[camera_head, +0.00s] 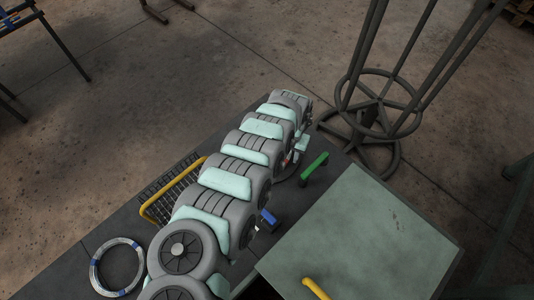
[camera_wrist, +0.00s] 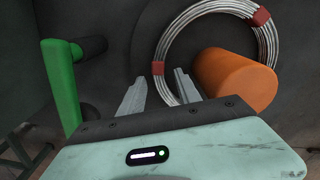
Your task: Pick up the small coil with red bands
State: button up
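The small silver wire coil with red bands (camera_wrist: 166,42) shows in the wrist view, beside an orange cylinder and against a dark grey surface. One red band is at its lower left, another at its upper right. The orange cylinder (camera_wrist: 234,78) covers the coil's lower right part. My gripper (camera_wrist: 160,78) is open, with nothing between its two fingers. The left red band appears just beyond the gap between the fingertips; the right finger overlaps the coil's lower left edge. I cannot tell whether they touch. In the head view my arm hides most of the coil's area.
A green bar handle (camera_wrist: 62,85) stands left of my fingers and also shows in the head view (camera_head: 314,167). A larger coil with blue bands (camera_head: 93,275) lies on the dark table at the left. A wire basket with a yellow handle (camera_head: 158,197) and a pale green panel (camera_head: 365,240) flank my arm.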

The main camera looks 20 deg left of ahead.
jog(key=shift+w, duration=0.15)
jog(key=shift+c, duration=0.4)
grip_shut()
dwell(0.9)
